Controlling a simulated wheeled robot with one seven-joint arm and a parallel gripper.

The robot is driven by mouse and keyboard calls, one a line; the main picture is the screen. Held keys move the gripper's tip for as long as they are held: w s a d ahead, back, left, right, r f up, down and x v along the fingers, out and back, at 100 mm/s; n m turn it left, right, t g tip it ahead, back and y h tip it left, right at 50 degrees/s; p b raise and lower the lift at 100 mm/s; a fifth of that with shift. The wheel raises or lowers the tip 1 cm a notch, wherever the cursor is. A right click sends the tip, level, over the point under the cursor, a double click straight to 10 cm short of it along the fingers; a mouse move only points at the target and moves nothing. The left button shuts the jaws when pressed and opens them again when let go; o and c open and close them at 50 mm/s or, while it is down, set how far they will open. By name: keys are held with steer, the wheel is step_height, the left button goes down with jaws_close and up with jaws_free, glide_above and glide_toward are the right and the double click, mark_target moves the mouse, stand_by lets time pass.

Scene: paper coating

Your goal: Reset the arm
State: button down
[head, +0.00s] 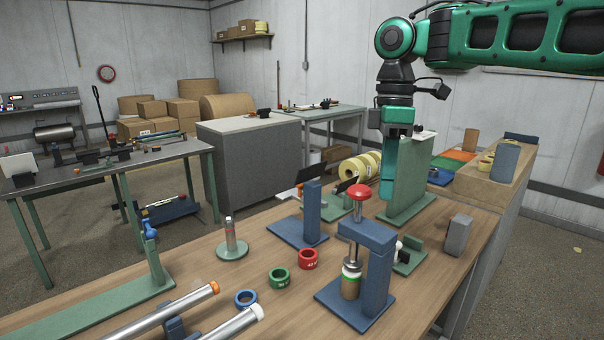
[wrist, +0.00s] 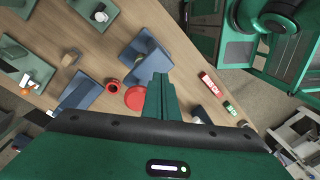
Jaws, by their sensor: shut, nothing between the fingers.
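My gripper (head: 388,180) hangs from the green arm at upper right in the head view and points down. Its fingers are together with nothing between them. It is above the wooden workbench (head: 220,281), just behind and right of a blue press stand with a red knob (head: 359,191). The closed fingers also show in the wrist view (wrist: 161,92), with the red knob (wrist: 135,98) beside them on the left. I cannot tell how far the fingertips are above the bench. Part of a green upright panel (head: 409,179) stands behind the gripper.
Green (head: 279,279), red (head: 308,259) and blue rings lie on the bench, with metal rods at the front. A blue bracket (head: 312,211) stands left of the press. A grey block (head: 457,235) stands to the right. Yellow rolls (head: 359,167) lie behind. Bare bench shows between the items.

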steer(key=s+d+f+m, duration=1)
steer(key=s+d+m, duration=0.1)
steer(key=s, duration=0.2)
steer(key=s+d+f+m+t, duration=0.1)
steer(key=s+d+f+m, duration=0.9)
steer(key=s+d+m, duration=0.1)
steer(key=shift+s+d+f, duration=0.3)
steer(key=shift+s+d, duration=0.5)
steer(key=shift+s, duration=0.2)
steer(key=shift+w+f, duration=0.2)
steer(key=shift+w, duration=0.4)
